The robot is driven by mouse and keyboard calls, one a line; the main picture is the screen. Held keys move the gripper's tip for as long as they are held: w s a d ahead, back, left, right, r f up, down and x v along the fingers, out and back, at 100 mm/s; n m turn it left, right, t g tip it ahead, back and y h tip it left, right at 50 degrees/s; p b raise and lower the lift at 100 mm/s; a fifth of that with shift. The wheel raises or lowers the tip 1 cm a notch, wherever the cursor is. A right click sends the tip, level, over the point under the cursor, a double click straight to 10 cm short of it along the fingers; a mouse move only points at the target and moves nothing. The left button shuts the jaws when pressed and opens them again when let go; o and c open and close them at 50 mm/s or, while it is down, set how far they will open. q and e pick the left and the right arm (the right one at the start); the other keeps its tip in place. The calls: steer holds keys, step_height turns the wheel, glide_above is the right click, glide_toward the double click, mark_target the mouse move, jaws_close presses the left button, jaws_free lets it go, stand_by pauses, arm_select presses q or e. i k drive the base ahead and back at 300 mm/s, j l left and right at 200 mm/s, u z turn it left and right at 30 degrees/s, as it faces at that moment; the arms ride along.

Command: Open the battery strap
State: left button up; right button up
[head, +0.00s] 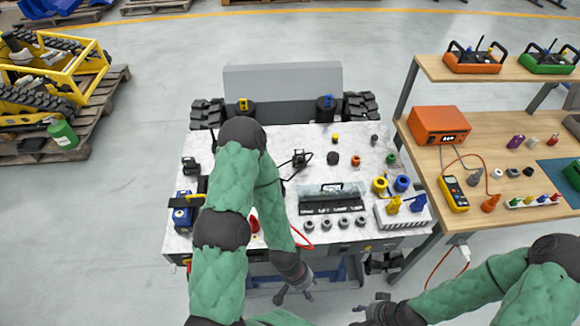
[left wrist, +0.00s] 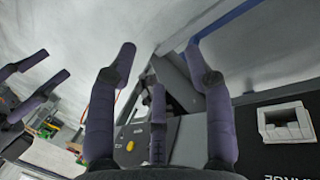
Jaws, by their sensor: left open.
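A blue battery (head: 183,217) stands at the left edge of the carrier's white top. A black and yellow strap (head: 187,202) lies across it; my left arm partly covers this area, and I cannot make out the fastening. My left gripper (head: 293,293) is open and empty, low in front of the carrier's front edge, well to the right of the battery. Its spread purple fingers also show in the left wrist view (left wrist: 158,85). My right gripper (head: 368,306) is at the lower middle, right of the left one; its fingers look spread and empty.
The carrier top (head: 285,145) holds a black tray (head: 330,206), several grey cylinders in front of it, and a white block with yellow and blue connectors (head: 403,212). A wooden bench (head: 465,140) stands close on the right. Open floor (head: 90,230) lies to the left.

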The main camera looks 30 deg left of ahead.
mark_target(198, 199)
steer(key=u, duration=1.9)
steer(key=j+u, duration=0.1)
steer(key=j, duration=0.3)
steer(key=i, duration=0.05)
